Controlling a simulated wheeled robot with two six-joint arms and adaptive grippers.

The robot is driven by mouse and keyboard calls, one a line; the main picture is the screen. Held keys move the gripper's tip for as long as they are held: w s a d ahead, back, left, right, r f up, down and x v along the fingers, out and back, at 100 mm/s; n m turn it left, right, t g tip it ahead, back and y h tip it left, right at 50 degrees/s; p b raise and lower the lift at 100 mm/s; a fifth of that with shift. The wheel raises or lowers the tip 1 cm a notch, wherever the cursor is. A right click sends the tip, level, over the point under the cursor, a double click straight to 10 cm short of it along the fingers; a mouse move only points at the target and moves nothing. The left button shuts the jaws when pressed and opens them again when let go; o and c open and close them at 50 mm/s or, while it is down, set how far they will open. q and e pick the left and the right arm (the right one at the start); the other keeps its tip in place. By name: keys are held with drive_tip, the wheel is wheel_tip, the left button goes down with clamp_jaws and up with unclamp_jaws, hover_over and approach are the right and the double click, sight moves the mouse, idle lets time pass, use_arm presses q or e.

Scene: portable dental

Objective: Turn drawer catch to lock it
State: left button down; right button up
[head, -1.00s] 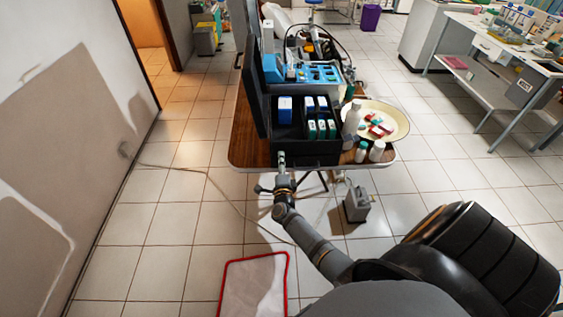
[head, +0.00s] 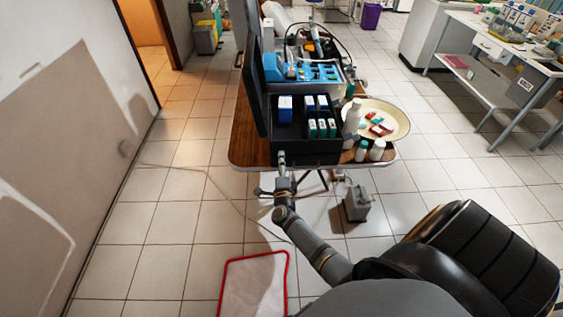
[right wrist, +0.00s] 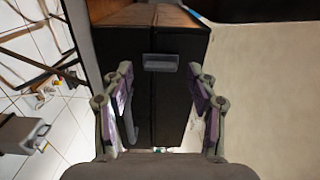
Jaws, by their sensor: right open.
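The black case (head: 308,150) stands open on the wooden folding table, its lid upright at the left. In the right wrist view its dark side (right wrist: 175,95) has a lengthwise seam. A small grey piece that looks like the catch (right wrist: 161,62) lies across this seam at the far end. My right gripper (head: 282,158) is at the case's front left corner in the head view. In the right wrist view it is open (right wrist: 162,92), with a finger on each side of the dark side and nothing clasped. I cannot tell whether the fingers touch it. My left gripper is not in view.
The table's front edge (head: 245,166) is close to my gripper. A grey box (head: 357,204) stands on the floor below. The tiled floor at left is mostly clear.

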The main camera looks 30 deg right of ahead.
drive_tip(key=v, duration=1)
drive_tip(key=shift+s+a, duration=0.25)
drive_tip(key=shift+s, duration=0.05)
drive_tip(key=s+a+f+n+g+y, duration=0.25)
drive_tip(key=s+f+n+y, duration=0.35)
drive_tip(key=f, duration=0.6)
drive_tip(key=s+a+f+n+g+y, duration=0.2)
drive_tip(key=s+a+f+n, duration=0.2)
drive_tip(key=f+n, duration=0.65)
drive_tip(key=s+d+f+n+g, duration=0.2)
drive_tip(key=s+f+n+g, duration=0.2)
drive_tip(key=s+f, duration=0.4)
drive_tip(key=s+d+f+n+g, duration=0.2)
drive_tip(key=s+f, duration=0.6)
drive_tip(key=s, duration=1.2)
drive_tip(key=n+g, duration=0.2)
drive_tip(key=g, duration=0.1)
drive_tip(key=shift+s+g, duration=0.25)
drive_tip(key=shift+g, duration=0.1)
drive_tip(key=shift+d, duration=0.1)
